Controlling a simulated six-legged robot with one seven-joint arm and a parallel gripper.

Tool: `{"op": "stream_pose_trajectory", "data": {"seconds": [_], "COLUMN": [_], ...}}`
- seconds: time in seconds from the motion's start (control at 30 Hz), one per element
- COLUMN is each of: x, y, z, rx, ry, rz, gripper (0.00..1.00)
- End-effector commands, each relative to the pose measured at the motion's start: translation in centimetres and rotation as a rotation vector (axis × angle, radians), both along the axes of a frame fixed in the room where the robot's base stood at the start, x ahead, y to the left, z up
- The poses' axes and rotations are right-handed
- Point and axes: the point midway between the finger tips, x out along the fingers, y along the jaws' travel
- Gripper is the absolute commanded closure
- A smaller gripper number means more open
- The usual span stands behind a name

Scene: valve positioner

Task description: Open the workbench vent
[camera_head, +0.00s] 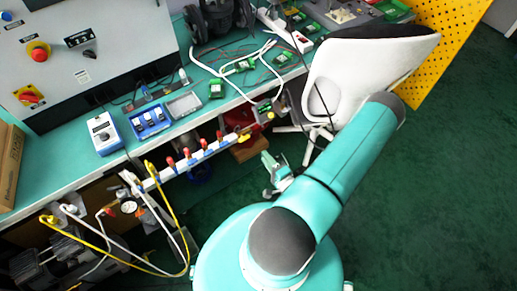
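A white pipe manifold (197,158) runs along the front edge of the workbench (50,178), with several small red-handled valves on it, one of them a red handle (187,153). A yellow fitting (243,136) is at its right end. I cannot tell which part is the vent, or how any handle is turned. My teal arm (350,160) rises from my round body to a grey joint at the upper right, and what lies beyond that joint is hidden.
A white chair (345,75) stands beside the bench's right end. Yellow hoses (160,200) and white hoses hang at the left end, near a round gauge (129,207). A grey control panel (80,45) stands on the bench. Green floor (450,200) is clear at right.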

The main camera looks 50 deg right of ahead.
Motion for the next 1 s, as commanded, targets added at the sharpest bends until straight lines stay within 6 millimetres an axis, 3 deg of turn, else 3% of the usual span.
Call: {"op": "stream_pose_trajectory", "data": {"seconds": [0.1, 0.3, 1.0], "x": [-2.0, -3.4, -3.5], "y": [0.6, 1.0, 1.0], "z": [0.0, 0.0, 0.0], "rx": [0.002, 0.001, 0.001], "ry": [0.001, 0.001, 0.001], "rz": [-0.001, 0.000, 0.000], "gripper": [0.69, 0.69, 0.69]}}
